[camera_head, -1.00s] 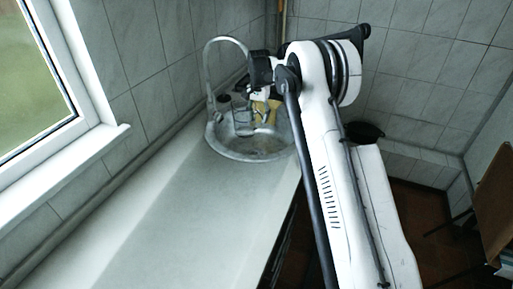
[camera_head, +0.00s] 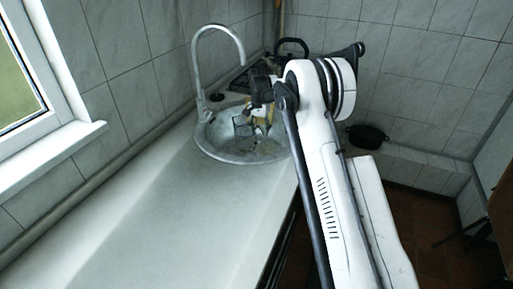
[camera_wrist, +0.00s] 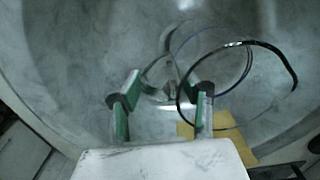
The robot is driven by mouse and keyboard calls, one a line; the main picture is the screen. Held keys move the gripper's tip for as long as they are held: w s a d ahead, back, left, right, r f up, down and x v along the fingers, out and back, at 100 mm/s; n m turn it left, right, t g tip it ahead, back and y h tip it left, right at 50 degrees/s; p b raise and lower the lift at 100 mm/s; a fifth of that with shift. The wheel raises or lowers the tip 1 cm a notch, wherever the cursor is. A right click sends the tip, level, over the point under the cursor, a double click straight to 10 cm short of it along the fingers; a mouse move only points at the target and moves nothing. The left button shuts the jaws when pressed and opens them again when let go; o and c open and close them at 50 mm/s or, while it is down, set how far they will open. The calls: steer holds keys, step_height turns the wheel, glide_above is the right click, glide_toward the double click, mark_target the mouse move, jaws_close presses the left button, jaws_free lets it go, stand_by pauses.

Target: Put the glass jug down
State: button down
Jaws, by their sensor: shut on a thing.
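The clear glass jug (camera_head: 241,127) is over the sink basin, at the left of my gripper (camera_head: 262,110). In the wrist view the jug shows as a dark round rim (camera_wrist: 291,72) with a see-through body, reaching right past my fingers. My gripper (camera_wrist: 163,106) has green-padded fingers on both sides of the jug's near part and is shut on it. The exact contact is hard to see through the glass. I cannot tell whether the jug's base touches the sink.
The round metal sink (camera_head: 222,155) is set in a pale counter (camera_head: 160,215), whose near part is bare. A curved tap (camera_head: 198,75) rises at its left. A yellow item (camera_wrist: 222,121) lies by the right finger in the wrist view. A dark pot (camera_head: 367,136) stands on the right ledge.

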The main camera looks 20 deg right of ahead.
step_height(320, 180, down, 7)
steer(key=shift+r, duration=0.15)
stand_by(0.4)
steer(key=c, duration=1.1)
jaws_free()
